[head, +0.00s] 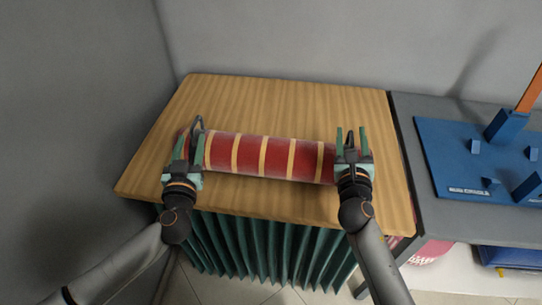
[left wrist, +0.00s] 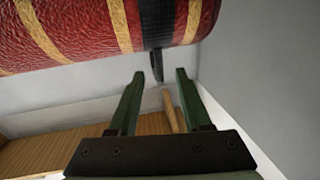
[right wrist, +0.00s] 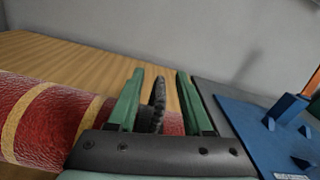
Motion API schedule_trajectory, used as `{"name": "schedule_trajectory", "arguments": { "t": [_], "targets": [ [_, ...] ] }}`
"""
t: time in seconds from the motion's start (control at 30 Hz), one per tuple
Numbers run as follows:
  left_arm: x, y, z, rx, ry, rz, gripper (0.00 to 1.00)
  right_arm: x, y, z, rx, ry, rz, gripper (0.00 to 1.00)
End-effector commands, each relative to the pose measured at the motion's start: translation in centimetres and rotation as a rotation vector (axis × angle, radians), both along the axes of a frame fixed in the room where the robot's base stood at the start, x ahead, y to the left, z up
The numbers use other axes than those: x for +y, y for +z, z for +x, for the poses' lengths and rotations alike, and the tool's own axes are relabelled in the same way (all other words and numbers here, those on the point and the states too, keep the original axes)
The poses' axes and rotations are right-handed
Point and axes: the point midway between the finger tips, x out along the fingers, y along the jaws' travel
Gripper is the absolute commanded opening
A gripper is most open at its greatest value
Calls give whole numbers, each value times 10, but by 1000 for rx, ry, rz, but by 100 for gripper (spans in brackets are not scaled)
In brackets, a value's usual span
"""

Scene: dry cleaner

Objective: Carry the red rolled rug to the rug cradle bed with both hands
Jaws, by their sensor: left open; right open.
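The red rolled rug (head: 278,157) with yellow stripes lies lengthwise on the wooden table. A black handle loop (head: 197,126) stands at its left end, and another black loop shows in the right wrist view (right wrist: 157,103) at its right end. My left gripper (head: 189,145) is open at the left end; in the left wrist view the black strap (left wrist: 157,62) hangs beyond its fingertips. My right gripper (head: 350,135) is open at the right end, with the loop between its fingers. The blue board with upright blocks, seemingly the rug cradle bed (head: 455,165), is on the grey counter at right.
The wooden table (head: 300,95) has bare room behind the rug and a green pleated skirt (head: 270,245) in front. The grey counter (head: 440,220) adjoins it at right. An orange bar (head: 531,88) rises from a blue block. Grey walls close the back and left.

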Motion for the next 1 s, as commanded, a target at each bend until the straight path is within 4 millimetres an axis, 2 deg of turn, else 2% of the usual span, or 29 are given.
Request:
{"name": "schedule_trajectory", "arguments": {
  "t": [0.1, 0.23, 0.6, 1.0],
  "targets": [
    [0, 1, 16, -1, 1, 0, 49, -3, 0, 16, 0, -1, 1, 50],
    [0, 0, 26, 0, -1, -1, 49, -5, 0, 25, 1, 0, 1, 50],
    [0, 0, 29, 1, -1, -1, 49, -5, 0, 28, 0, 0, 1, 50],
    [0, 0, 28, 0, -1, -1, 4, -5, 0, 28, 0, 0, 1, 5]
  ]
}}
